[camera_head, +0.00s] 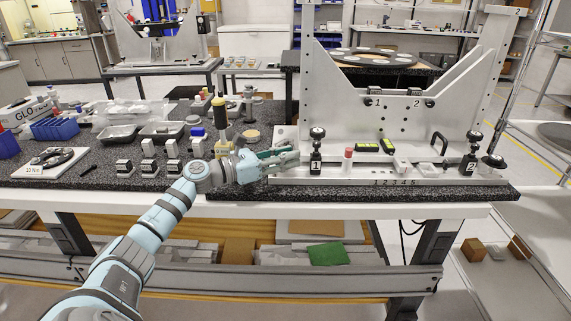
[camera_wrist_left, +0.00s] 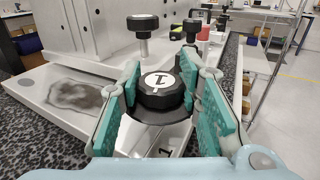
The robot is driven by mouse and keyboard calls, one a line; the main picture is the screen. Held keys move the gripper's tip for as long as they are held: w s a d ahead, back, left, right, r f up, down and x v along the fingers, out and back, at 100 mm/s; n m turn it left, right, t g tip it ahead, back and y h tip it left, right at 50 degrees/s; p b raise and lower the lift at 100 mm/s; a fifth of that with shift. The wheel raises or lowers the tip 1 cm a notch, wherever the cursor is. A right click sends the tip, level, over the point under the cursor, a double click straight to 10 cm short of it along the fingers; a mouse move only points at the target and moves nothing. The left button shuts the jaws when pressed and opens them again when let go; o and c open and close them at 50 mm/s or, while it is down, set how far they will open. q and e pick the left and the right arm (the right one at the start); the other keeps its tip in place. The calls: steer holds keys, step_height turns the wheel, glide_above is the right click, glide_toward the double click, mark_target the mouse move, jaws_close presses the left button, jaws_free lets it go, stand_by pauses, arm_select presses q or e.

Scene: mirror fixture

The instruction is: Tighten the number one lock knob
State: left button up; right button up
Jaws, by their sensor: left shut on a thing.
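The number one lock knob (camera_wrist_left: 161,98) is black with a white disc marked 1 and sits between my left gripper's green finger pads in the left wrist view. In the head view the number one lock knob (camera_head: 316,168) stands at the left end of the light rail. My left gripper (camera_head: 291,158) reaches it from the left and is shut on it. The knob's far side and stem are hidden. My right gripper is not in view.
A taller black knob on a silver post (camera_wrist_left: 142,24) stands close behind. The upright mirror fixture (camera_head: 400,120) rises behind the rail. A red-topped part (camera_head: 348,158) stands to the right along the rail. Trays and small blocks crowd the table's left.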

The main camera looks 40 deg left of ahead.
arm_select(q)
steer(key=shift+f+h, duration=0.1)
steer(key=shift+h, duration=0.2)
steer(key=o, duration=1.1)
steer(key=shift+o, duration=0.2)
step_height(320, 180, up, 10)
steer(key=shift+r, duration=0.1)
